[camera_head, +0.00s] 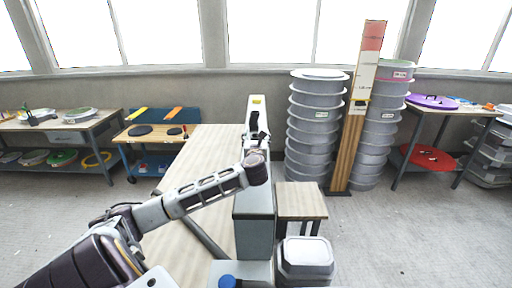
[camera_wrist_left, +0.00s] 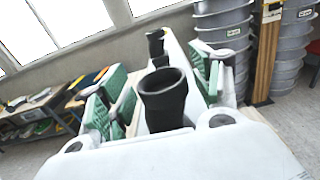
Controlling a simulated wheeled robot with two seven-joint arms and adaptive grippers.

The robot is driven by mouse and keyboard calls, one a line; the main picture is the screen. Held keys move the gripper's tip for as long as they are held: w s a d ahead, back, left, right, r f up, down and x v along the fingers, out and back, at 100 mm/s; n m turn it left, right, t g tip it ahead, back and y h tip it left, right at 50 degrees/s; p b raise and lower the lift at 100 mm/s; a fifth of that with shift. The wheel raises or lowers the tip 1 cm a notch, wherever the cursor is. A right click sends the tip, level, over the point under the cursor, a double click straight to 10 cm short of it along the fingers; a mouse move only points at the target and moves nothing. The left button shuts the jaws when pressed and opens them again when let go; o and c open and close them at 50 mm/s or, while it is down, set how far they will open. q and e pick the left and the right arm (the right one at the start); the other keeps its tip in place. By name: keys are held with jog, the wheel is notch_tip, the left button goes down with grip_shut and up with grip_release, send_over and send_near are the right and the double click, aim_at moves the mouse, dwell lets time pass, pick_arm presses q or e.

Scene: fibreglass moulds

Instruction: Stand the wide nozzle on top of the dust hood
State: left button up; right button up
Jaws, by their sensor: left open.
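In the left wrist view a black tube-shaped nozzle (camera_wrist_left: 163,100) with a flared open mouth stands upright between the green-padded fingers of my left gripper (camera_wrist_left: 160,92). The fingers are spread, with a gap on each side of it. Smaller black pieces (camera_wrist_left: 156,42) show behind it. A long white surface (camera_wrist_left: 180,55) lies beyond the fingers; I cannot tell for sure whether it is the dust hood. In the head view my left gripper (camera_head: 257,143) is small and partly hidden by its own wrist, near a black piece (camera_head: 254,120) against a white body. My right gripper is not seen.
A long wooden-topped table (camera_head: 190,165) lies left of a grey cabinet (camera_head: 253,232). A small wooden stool (camera_head: 300,202) stands to the right. Tall stacks of grey moulds (camera_head: 313,130) and an upright wooden post (camera_head: 352,130) stand behind. Side tables line the wall.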

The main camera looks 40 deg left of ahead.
pick_arm(q)
jog(key=shift+s+d+f, duration=0.1)
jog(key=shift+s+d, duration=0.25)
jog(key=b+v, duration=0.2)
jog(key=v, duration=0.7)
jog(key=shift+s+d, duration=0.55)
jog(key=shift+s, duration=0.2)
jog(key=shift+d, duration=0.15)
